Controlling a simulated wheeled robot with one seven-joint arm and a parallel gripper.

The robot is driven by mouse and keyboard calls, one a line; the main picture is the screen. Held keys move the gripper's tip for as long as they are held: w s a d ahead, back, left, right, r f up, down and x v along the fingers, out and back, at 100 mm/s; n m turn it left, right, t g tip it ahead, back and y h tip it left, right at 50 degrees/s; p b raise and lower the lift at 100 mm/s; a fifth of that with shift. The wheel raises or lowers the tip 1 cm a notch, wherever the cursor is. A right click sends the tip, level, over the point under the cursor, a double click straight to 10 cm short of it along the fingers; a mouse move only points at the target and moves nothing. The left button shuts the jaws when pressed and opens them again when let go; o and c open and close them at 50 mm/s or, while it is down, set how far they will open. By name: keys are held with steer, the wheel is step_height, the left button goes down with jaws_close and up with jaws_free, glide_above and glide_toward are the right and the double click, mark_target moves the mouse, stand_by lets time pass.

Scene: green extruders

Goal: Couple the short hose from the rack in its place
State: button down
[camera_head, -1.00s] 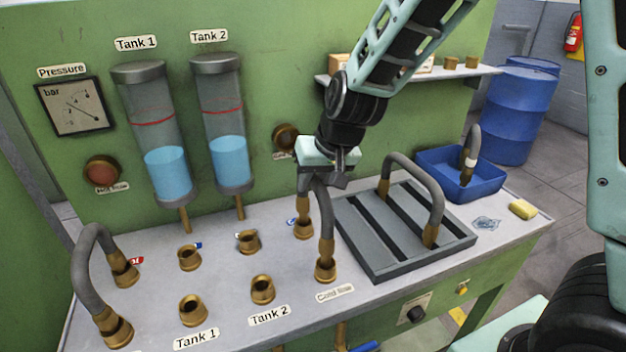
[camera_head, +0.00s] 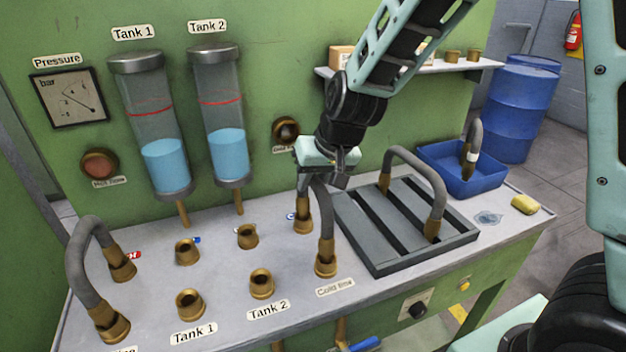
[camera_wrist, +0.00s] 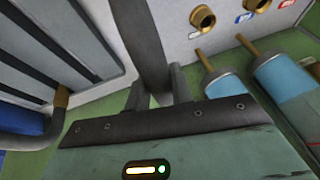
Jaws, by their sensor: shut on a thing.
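My gripper (camera_head: 318,182) is shut on a short grey hose (camera_head: 326,222) with brass ends, gripping it near the top of its bend. The hose stands upright at the Cold line, with its front end at the front brass socket (camera_head: 326,266) and its rear end at the rear socket (camera_head: 303,225). I cannot tell whether the ends are fully seated. In the wrist view the hose (camera_wrist: 138,40) runs up between the fingers. The slotted grey rack (camera_head: 375,262) is right of the gripper and holds another, larger grey hose (camera_head: 432,185).
A hose (camera_head: 80,262) joins two sockets at the left. The Tank 1 sockets (camera_head: 189,303) and Tank 2 sockets (camera_head: 261,283) are open.

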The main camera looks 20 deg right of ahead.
steer(key=shift+f, duration=0.3)
steer(key=c, duration=1.1)
jaws_free()
steer(key=shift+c, duration=0.2)
steer(key=shift+r, duration=0.1)
steer(key=v, duration=1.7)
steer(key=s+a+f+n+g, duration=0.1)
steer(key=s+a+f+n, duration=0.1)
steer(key=s, duration=0.5)
steer(key=s+a+f+n+g+h, duration=0.1)
steer(key=s+a+f+n+g, duration=0.1)
steer(key=s+f, duration=0.4)
steer(key=s+a+f+n+g, duration=0.1)
steer(key=s+a+f+n, duration=0.3)
steer(key=s, duration=0.3)
steer(key=shift+s+a+f+g+h, duration=0.35)
steer(key=shift+a+f, duration=0.1)
steer(key=shift+a, duration=0.3)
